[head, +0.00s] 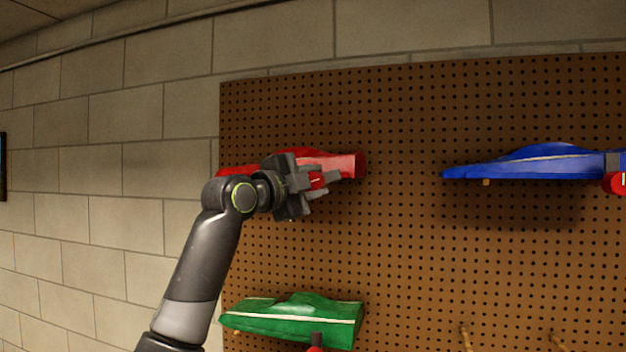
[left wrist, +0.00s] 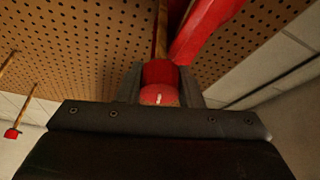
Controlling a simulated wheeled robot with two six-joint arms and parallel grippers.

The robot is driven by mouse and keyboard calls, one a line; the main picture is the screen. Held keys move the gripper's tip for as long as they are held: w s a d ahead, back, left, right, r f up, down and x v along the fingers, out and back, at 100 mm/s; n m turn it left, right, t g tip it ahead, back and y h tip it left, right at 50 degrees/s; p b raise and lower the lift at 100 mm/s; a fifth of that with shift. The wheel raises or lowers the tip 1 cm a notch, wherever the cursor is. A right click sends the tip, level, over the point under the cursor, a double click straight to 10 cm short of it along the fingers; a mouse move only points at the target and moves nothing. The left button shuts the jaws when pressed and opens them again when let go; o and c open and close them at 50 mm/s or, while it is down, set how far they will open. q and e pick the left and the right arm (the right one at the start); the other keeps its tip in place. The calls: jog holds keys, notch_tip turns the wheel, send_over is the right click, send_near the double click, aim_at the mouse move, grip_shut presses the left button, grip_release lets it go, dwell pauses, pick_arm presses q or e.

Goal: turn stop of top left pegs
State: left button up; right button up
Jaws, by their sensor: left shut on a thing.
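A red car body (head: 338,163) sits on the brown pegboard at the upper left, its middle hidden behind my left gripper. My left gripper (head: 318,187) is at the underside of the red car body. In the left wrist view the left gripper (left wrist: 161,88) is shut on a red round peg stop (left wrist: 160,74), with one finger on each side. A wooden peg (left wrist: 160,33) runs from this stop toward the board, beside the red car body (left wrist: 207,28). My right gripper is not in view.
The pegboard (head: 400,250) hangs on a block wall (head: 100,160). A blue car body (head: 545,163) is at the right, with a red stop (head: 616,183) at its right end. A green car body (head: 300,318) is below. Bare pegs (head: 466,340) show at the bottom.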

pick_arm(q)
jog(key=shift+m+g+y+p, duration=0.3)
jog(key=shift+m+g+p, duration=0.25)
jog(key=shift+m, duration=1.05)
jog(key=shift+f, duration=0.1)
jog(key=o, duration=1)
